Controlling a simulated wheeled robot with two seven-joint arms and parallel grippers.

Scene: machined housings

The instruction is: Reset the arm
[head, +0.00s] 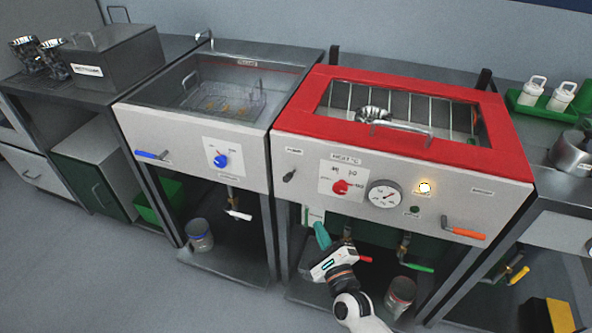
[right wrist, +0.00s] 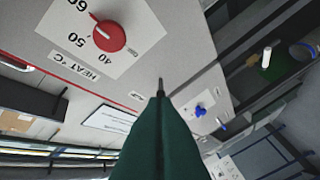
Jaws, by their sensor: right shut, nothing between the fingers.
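My right gripper (head: 321,236) has teal fingers and is held in front of the red-topped heating tank (head: 304,103), below its front panel. The closed fingers also show in the right wrist view (right wrist: 160,90), shut and empty. The red heat knob (head: 341,187) sits on the panel above the gripper, and it shows large in the right wrist view (right wrist: 109,36). The fingers look apart from the knob. My left gripper is in neither view.
A steel tank with a blue knob (head: 221,161) and a wire basket stands to the left. A gauge (head: 385,196), an orange-handled valve (head: 464,233) and a green-handled valve (head: 416,267) are to the gripper's right. A can (head: 400,297) stands on the lower shelf. The floor at left is clear.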

